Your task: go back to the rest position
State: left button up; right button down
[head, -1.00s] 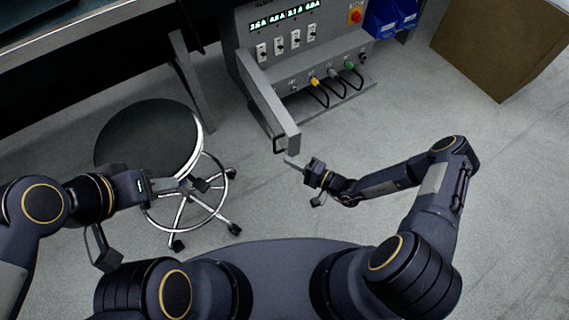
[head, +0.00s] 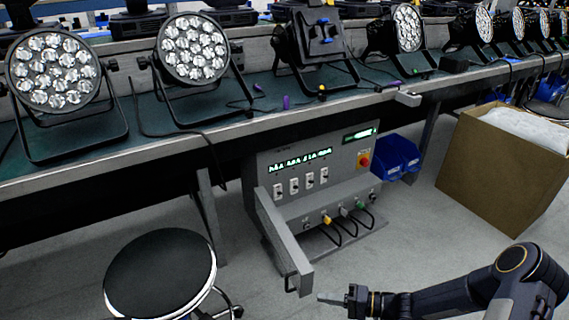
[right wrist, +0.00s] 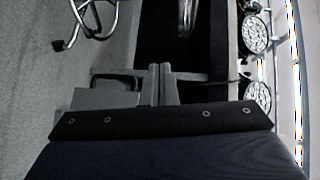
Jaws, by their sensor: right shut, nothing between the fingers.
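My right gripper (head: 330,298) is low at the bottom of the head view, just right of the end of the grey arm of the test panel. Its fingers are shut and empty. In the right wrist view the two fingertips (right wrist: 160,72) meet with nothing between them. My left gripper is out of the head view. The grey test panel (head: 300,185) stands under the bench with lit green displays, switches and several plugged cables. Its long grey arm (head: 283,240) reaches toward me, close to the right gripper; I cannot tell whether they touch.
A workbench (head: 150,152) crosses the view with several par cans (head: 55,72) on it. A round black stool (head: 160,272) stands at lower left. Grey floor (head: 420,240) is clear between panel and box.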

jog(key=s+d+r+n+g+h, duration=0.2)
jog(key=s+r+h, duration=0.15)
jog(key=r, duration=0.45)
jog(key=s+d+r+n+g+h, duration=0.1)
jog(key=s+r+g+h, duration=0.1)
jog(key=s+r, duration=0.45)
jog(key=s+d+r+m+t+h, duration=0.2)
jog(key=s+d+r+t+h, duration=0.35)
jog(key=s+r, duration=0.5)
notch_tip(320, 180, up, 28)
jog(key=s+h+p, duration=0.1)
jog(key=p, duration=2.8)
jog(key=shift+s+d, duration=0.2)
jog(key=shift+s, duration=0.1)
jog(key=shift+g, duration=0.25)
jog(key=shift+w, duration=0.1)
